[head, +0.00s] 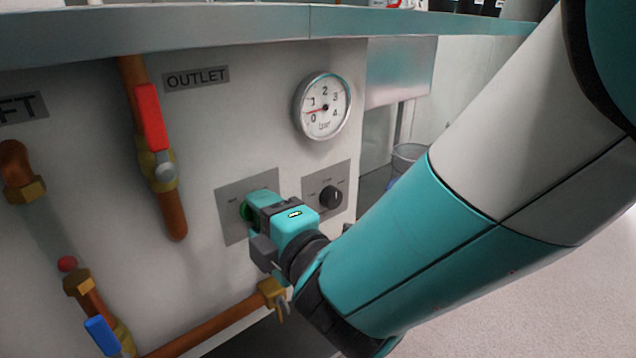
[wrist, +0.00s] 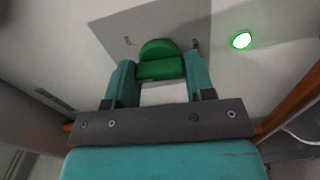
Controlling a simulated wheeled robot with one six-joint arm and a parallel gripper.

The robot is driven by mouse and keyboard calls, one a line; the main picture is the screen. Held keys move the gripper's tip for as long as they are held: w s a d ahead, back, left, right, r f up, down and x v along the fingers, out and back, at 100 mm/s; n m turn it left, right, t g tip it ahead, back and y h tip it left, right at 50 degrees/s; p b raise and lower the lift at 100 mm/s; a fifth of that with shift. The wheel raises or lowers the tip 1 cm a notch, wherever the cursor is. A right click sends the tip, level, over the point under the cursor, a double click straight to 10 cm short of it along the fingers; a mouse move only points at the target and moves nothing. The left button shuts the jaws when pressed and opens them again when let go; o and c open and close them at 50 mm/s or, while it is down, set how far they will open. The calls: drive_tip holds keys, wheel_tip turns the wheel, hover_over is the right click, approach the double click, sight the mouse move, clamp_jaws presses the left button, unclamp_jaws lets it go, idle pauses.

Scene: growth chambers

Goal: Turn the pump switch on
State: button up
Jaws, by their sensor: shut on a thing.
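The pump switch is a green rotary knob (wrist: 161,68) on a grey plate (wrist: 165,20) in the wrist view. Its raised grip bar lies across the picture between the two fingers. My gripper (wrist: 160,75) is shut on the knob, with one teal finger at each side. In the head view my gripper (head: 260,205) reaches the switch plate (head: 232,229), and only a green edge of the knob (head: 245,212) shows beside the fingers. A round lamp (wrist: 242,40) right of the knob in the wrist view glows white with a green rim. The marks on the plate are too small to read.
A black rotary knob (head: 330,197) is on a second plate to the right. A pressure gauge (head: 322,106) above has its needle between 0 and 1. A red-handled valve (head: 152,118) and a blue-handled valve (head: 102,336) are at left. A copper pipe (head: 205,328) runs below my gripper.

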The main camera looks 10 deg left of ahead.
drive_tip(key=m+b, duration=0.4)
drive_tip(key=m, duration=0.3)
drive_tip(key=shift+m, duration=0.7)
drive_tip(key=o, duration=0.9)
drive_tip(key=b+v, duration=1.3)
drive_tip(key=v, duration=0.4)
drive_tip(key=shift+s+d, duration=0.15)
drive_tip(key=shift+s, duration=0.05)
